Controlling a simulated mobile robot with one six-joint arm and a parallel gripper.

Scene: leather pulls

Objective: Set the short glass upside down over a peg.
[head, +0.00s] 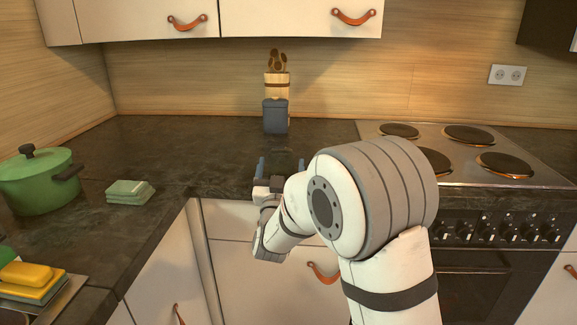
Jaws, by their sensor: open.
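My gripper (280,166) is over the front edge of the dark counter, near the middle of the head view. Its two blue fingers stand apart, so it is open. A small dark, see-through shape (286,158) shows between or just behind the fingers. It may be the short glass, but I cannot tell which way up it is or whether the fingers touch it. My wrist hides part of this area. I cannot make out a peg in this view.
A blue-grey box (275,117) stands before a pale utensil holder (276,85) at the back. A green pot (41,182), folded green cloths (130,191) and a yellow sponge (27,273) are at left. A hob (448,181) is at right. Counter between cloths and gripper is clear.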

